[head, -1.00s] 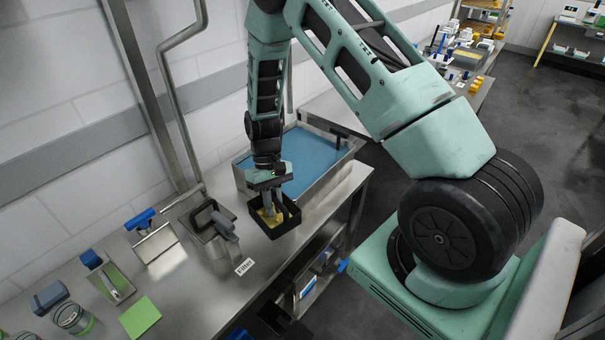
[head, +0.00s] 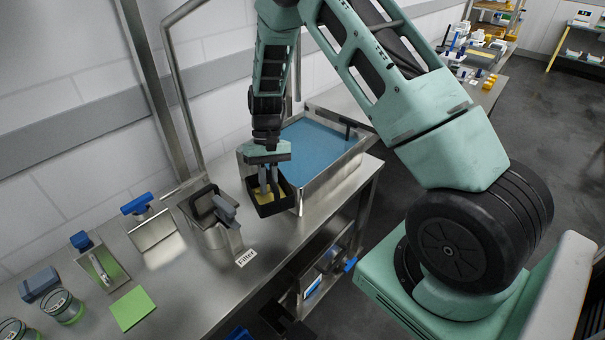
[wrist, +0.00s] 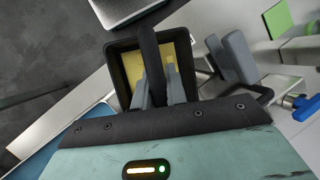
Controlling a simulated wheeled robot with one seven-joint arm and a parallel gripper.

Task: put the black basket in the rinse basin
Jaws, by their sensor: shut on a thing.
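The black basket (head: 277,208) with yellow contents is held upright by my gripper (head: 269,188), whose fingers point down into it. In the wrist view, the basket (wrist: 116,72) has a black handle bar across its middle, and my gripper's fingers (wrist: 157,84) are closed around that bar. The basket appears slightly above the steel counter, in front of the near wall of the rinse basin. The rinse basin (head: 335,178) is a steel tub with blue liquid, just behind and to the right. Part of it shows in the wrist view (wrist: 62,143).
A steel container with a grey handle (head: 218,238) stands close left of the basket, behind a "Filter" label (head: 247,257). A blue-handled tool (head: 137,204), a green note (head: 132,309) and jars are further left. A dark bar (head: 347,130) stands at the basin's right side.

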